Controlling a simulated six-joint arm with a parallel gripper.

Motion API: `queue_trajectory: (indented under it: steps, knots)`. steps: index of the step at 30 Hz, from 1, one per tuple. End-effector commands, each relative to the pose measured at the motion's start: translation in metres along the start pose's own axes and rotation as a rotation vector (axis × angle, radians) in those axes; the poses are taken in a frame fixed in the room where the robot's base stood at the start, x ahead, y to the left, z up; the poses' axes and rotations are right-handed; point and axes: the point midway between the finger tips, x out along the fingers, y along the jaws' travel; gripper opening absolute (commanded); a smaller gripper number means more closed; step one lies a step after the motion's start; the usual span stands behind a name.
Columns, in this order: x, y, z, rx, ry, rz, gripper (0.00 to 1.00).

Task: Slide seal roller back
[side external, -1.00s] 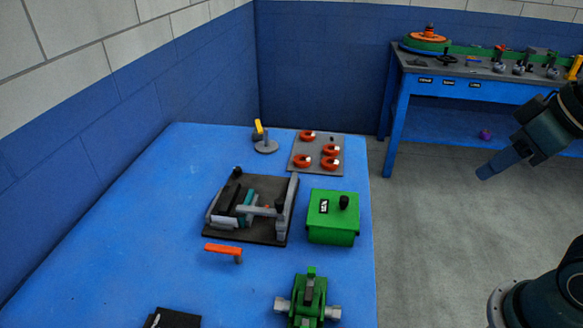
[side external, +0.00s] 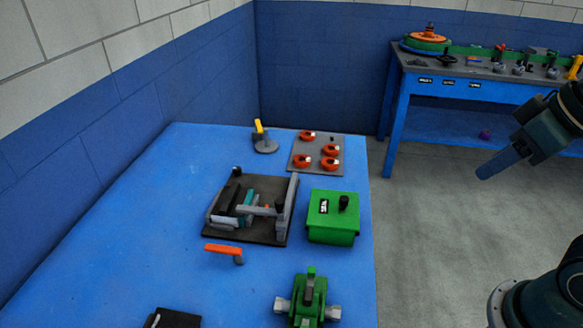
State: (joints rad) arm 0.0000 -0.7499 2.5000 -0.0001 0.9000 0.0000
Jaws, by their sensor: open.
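A dark base plate (side external: 265,238) on the blue table carries a fixture with a grey bar (side external: 258,211), teal and light parts, and a grey side rail. The end of my arm, with my gripper (side external: 482,174), hangs at the right over the floor, well clear of the table and fixture. It is seen from the side, and separate fingers do not show. Nothing is visible in it.
A green box (side external: 332,219) with a black knob stands right of the fixture. An orange-handled lever (side external: 222,249) lies in front. A green clamp-like device (side external: 308,300) is nearer. A plate with red rings (side external: 318,168) and a yellow-handled piece (side external: 262,137) are behind. The table's left side is clear.

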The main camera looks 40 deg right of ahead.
Motion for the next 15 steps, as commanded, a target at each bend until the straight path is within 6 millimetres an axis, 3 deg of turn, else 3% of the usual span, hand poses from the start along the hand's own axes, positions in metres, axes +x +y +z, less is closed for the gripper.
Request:
queue_trajectory:
  steps: [15]
  knots:
    - [-0.0005, -0.0007, -0.0044, -0.017, -0.005, -0.002, 0.43]
